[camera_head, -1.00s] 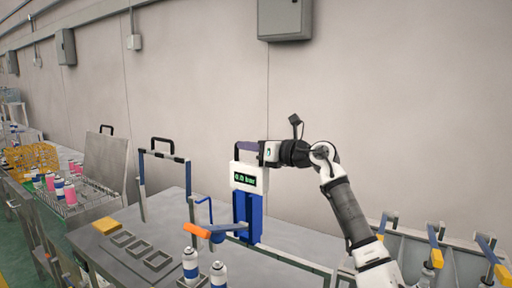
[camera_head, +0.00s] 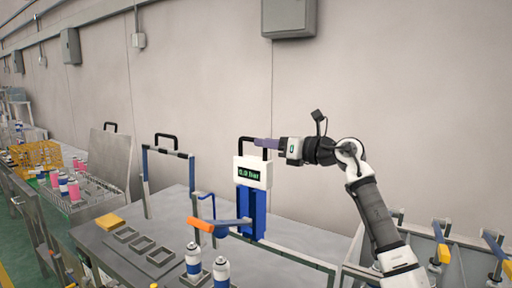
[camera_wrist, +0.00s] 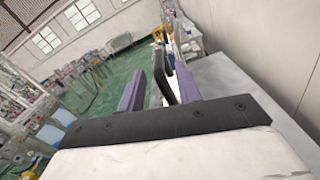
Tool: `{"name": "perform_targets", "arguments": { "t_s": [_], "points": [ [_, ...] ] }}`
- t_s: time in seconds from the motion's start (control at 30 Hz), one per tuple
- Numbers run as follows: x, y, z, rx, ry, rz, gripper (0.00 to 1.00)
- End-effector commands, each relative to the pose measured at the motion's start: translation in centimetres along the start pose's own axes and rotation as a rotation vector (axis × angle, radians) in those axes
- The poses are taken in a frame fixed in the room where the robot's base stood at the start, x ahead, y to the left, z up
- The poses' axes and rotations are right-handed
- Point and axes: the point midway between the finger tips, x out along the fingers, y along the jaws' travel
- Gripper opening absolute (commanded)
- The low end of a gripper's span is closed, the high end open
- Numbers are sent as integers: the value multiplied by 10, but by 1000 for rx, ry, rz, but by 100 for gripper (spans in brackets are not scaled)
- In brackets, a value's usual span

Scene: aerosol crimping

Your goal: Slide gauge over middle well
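The gauge (camera_head: 252,172) is a white box with a green-lit bar readout. It stands on a blue post with a black handle (camera_head: 250,138) on top. My gripper (camera_head: 266,142) is at the right side of this handle, its purple fingers pointing left. In the wrist view my gripper (camera_wrist: 158,85) is open. The black handle (camera_wrist: 172,72) shows between the fingers, nearer the right one, with a gap to the left one. Three square wells lie in a row on the grey table; the middle well (camera_head: 143,245) is empty and apart from the gauge.
An orange-tipped lever (camera_head: 200,225) sticks out left of the blue post. Spray cans (camera_head: 193,262) stand at the table's front. A yellow block (camera_head: 110,221) lies beyond the wells. A frame with a black handle (camera_head: 166,137) rises left of the gauge.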

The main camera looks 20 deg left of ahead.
Motion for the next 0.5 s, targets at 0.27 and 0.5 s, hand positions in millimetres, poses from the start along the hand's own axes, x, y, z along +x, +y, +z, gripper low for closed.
{"name": "perform_targets", "arguments": {
  "t_s": [0.27, 0.5],
  "points": [
    [-62, 0, -3, -1, 2, -1, 34],
    [-87, 1, -1, -1, 2, 1, 34]
  ]
}}
